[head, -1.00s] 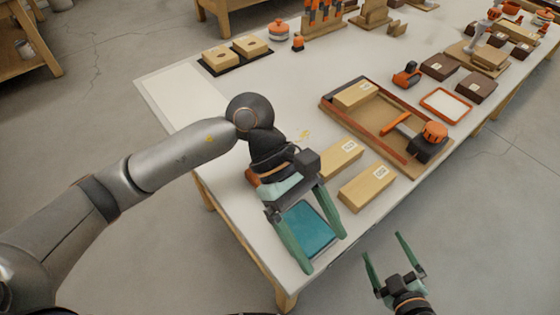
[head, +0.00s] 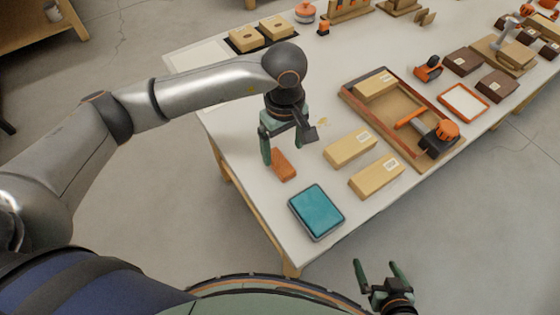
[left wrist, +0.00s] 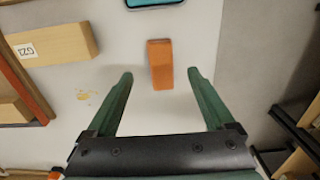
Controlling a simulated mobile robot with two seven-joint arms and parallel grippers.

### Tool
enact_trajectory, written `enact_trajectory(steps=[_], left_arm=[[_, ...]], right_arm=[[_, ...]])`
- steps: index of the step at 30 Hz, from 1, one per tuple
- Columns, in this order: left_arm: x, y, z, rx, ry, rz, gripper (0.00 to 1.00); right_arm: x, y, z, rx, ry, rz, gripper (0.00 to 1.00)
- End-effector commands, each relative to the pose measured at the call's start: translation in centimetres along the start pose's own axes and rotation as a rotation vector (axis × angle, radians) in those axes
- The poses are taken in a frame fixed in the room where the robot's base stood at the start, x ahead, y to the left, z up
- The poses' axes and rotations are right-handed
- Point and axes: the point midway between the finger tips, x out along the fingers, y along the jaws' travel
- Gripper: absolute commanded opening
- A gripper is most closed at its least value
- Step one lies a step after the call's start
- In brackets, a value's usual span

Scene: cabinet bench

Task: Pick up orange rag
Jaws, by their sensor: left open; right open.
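The orange rag (head: 284,165) is a small folded-looking block lying on the white table near its left edge. It also shows in the left wrist view (left wrist: 160,64), upright in the picture. My left gripper (head: 286,150) is open above the table beside the rag. In the left wrist view the rag's near end lies between and just beyond the two green fingertips (left wrist: 160,75), with nothing held. My right gripper (head: 379,268) is open and empty, off the table's front edge at the lower right.
A teal tablet-like pad (head: 316,211) lies in front of the rag. Two tan boxes (head: 350,148) (head: 377,176) lie to the right. A wooden tray (head: 400,110) with an orange-black tool stands beyond them. Orange-brown stains (left wrist: 85,95) mark the table by the left gripper.

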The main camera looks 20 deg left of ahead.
Motion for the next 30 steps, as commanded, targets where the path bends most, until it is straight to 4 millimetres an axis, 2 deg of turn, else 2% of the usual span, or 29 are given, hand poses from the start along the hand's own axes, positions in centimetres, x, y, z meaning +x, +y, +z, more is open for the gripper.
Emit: enact_trajectory(steps=[12, 20, 30], left_arm=[[5.0, -0.1, -0.3, -0.001, -0.002, -0.002, 0.88], [5.3, -0.1, -0.3, 0.001, -0.002, 0.0, 0.88], [5.3, -0.1, -0.3, 0.0, -0.002, 0.0, 0.5]], right_arm=[[-0.5, 0.2, -0.2, -0.001, 0.003, 0.007, 1.0], [-0.4, 0.3, -0.1, -0.001, 0.003, 0.007, 1.0], [-0.4, 0.3, -0.1, 0.0, 0.001, 0.008, 1.0]])
